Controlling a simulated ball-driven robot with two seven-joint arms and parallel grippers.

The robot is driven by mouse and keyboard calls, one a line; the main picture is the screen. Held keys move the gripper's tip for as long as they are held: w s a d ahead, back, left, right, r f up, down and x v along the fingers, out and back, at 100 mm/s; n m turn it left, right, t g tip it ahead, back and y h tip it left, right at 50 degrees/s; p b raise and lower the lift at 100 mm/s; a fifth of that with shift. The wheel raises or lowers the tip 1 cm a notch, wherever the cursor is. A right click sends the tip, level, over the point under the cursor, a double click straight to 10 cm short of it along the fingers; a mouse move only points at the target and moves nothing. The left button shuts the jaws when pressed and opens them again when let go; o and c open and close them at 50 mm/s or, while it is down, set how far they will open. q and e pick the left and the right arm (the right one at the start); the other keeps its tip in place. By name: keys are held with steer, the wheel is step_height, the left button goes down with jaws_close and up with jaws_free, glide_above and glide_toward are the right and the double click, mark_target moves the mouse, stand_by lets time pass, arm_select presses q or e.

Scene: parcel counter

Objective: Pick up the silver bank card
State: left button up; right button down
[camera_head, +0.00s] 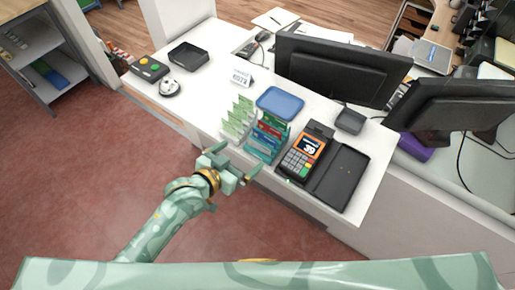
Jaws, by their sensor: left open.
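I cannot make out a silver bank card for certain in this view. A card terminal (303,153) with an orange screen surround and a keypad stands near the counter's front edge. A flat black tray (341,182) lies to its right, with only tiny specks on it. My left gripper (236,162) is open, with its two fingers apart. It is at the counter's front edge, in front of the leaflet racks and left of the terminal. It appears empty. My right gripper is not in view.
Leaflet racks (266,139) stand close beyond my left gripper. A blue tray (280,103) lies behind them, near a small sign (241,77). A bell (169,88) and an empty black tray (189,54) are at the left.

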mark_target(258, 145)
arm_select(q)
steer(key=x, duration=0.4)
steer(key=b+x, duration=0.1)
steer(key=x, duration=0.3)
steer(key=shift+d+f, duration=0.2)
steer(key=shift+d, duration=0.15)
steer(key=shift+s, duration=0.15)
steer(key=c, duration=1)
